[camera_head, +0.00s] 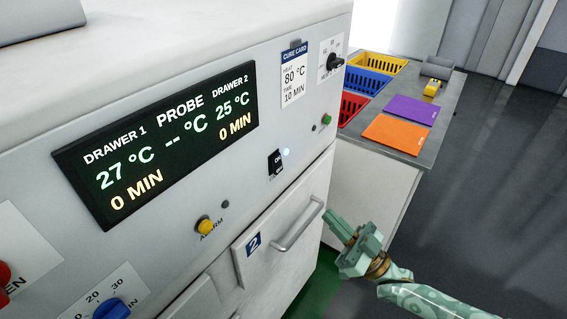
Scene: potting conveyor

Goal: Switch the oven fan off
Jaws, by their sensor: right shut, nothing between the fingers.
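The oven's white front panel (232,185) fills the left and middle of the head view. A black rocker switch (275,162) sits on it above drawer 2, with "ON" lettering near its top; the small label under it is too blurred to read. A small white-blue lamp (287,152) beside the switch is lit. My right gripper (338,228) is shut and empty, in front of the panel, to the right of and below the switch and close to the drawer 2 handle (298,226). It appears apart from the switch. My left gripper is not in view.
A display (157,143) shows drawer temperatures. A yellow alarm button (204,224), a green button (326,119), a black knob (335,62) and a blue knob (111,309) stick out of the panel. A side counter (408,148) holds colored baskets and mats. Floor at right is clear.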

